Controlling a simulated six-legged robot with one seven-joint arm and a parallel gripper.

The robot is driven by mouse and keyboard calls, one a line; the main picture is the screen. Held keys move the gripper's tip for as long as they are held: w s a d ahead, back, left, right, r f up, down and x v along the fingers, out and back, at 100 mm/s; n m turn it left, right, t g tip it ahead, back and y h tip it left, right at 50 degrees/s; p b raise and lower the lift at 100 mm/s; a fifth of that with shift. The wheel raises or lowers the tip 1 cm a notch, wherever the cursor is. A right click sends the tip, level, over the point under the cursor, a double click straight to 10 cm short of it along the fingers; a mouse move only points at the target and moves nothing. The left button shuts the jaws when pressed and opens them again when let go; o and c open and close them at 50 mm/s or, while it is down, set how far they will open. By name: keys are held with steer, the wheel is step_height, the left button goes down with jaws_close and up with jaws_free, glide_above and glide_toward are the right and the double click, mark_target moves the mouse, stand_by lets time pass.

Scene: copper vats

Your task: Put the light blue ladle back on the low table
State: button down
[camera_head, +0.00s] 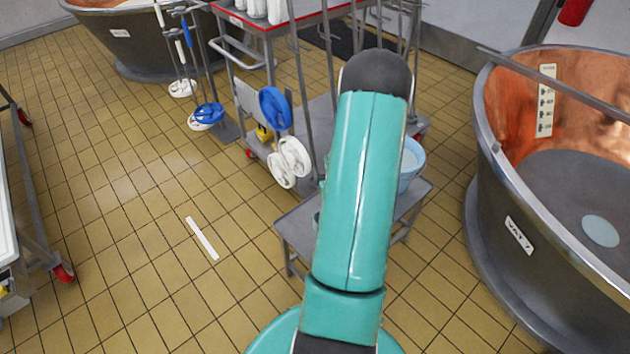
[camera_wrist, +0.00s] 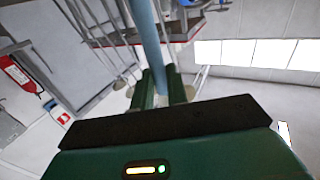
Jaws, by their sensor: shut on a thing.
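In the wrist view, my gripper (camera_wrist: 161,90) is shut on the light blue handle of the ladle (camera_wrist: 150,38), which runs up between the two green fingers and out of the top of the picture. The ladle's bowl is not in that view. In the head view, my teal arm hides the gripper and I cannot make out the ladle in it. The low grey table (camera_head: 296,226) stands behind my arm, which covers its middle. A light blue bucket (camera_head: 412,158) is at the table's right side, partly hidden by my arm.
A copper vat (camera_head: 500,195) stands close on the right, with a pale blue round thing (camera_head: 600,231) inside. The tiled floor at left is mostly clear.

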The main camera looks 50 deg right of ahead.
steer(key=w+f, duration=0.5)
steer(key=f, duration=0.4)
steer(key=shift+f, duration=0.2)
steer(key=c, duration=1.4)
jaws_free()
